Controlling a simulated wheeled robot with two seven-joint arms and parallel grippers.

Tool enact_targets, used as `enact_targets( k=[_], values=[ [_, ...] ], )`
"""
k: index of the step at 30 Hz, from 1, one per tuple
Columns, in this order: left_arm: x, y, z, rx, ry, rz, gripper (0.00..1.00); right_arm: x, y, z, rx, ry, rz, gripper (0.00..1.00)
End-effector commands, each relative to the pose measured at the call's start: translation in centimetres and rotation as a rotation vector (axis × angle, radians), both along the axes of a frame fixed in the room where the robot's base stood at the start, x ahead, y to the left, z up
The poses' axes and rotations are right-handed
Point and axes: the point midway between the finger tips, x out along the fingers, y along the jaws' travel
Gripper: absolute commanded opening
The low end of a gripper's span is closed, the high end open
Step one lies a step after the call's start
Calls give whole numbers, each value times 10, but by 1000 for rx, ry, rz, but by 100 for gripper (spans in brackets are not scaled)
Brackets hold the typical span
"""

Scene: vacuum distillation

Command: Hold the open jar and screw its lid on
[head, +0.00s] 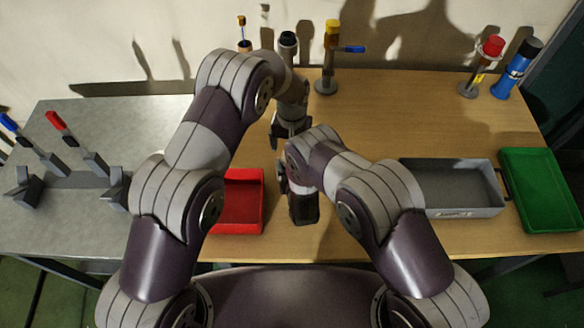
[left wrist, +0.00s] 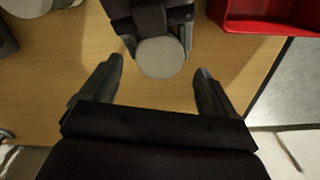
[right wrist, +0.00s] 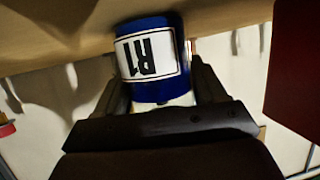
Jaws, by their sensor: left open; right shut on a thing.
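The jar (right wrist: 155,60) is blue with a white label reading R1, upside down in the right wrist view. My right gripper (right wrist: 157,72) is shut on it, one finger on each side. A pale part shows at the jar's end near the gripper. In the left wrist view a pale round top (left wrist: 161,58) sits just in front of my right gripper's dark body; I cannot tell whether it is the lid seated on the jar. My left gripper (left wrist: 158,67) is open and empty, its fingertips spread on either side of that top. In the head view my arms hide the jar.
A red bin (head: 243,200) lies left of my right gripper. A grey tray (head: 450,205) and a green tray (head: 545,205) lie on the right. Stands with coloured items (head: 328,80) line the back.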

Motion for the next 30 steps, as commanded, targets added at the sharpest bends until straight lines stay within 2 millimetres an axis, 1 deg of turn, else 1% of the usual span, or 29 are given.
enact_targets(
  k=[3,11,14,18,21,24,30],
  values=[
    [0,0,7,0,-1,0,89,0,0,0,0,0,0,0],
    [0,0,8,0,0,3,89,0,0,0,0,0,0,0],
    [1,0,15,-1,-2,106,89,0,0,0,0,0,0,0],
    [1,0,33,-1,-2,401,89,0,0,0,0,0,0,0],
    [0,0,41,-1,-2,544,89,0,0,0,0,0,0,0],
    [0,0,43,-1,-1,595,89,0,0,0,0,0,0,0],
    [0,0,43,0,0,594,89,0,0,0,0,0,0,0]
  ],
)
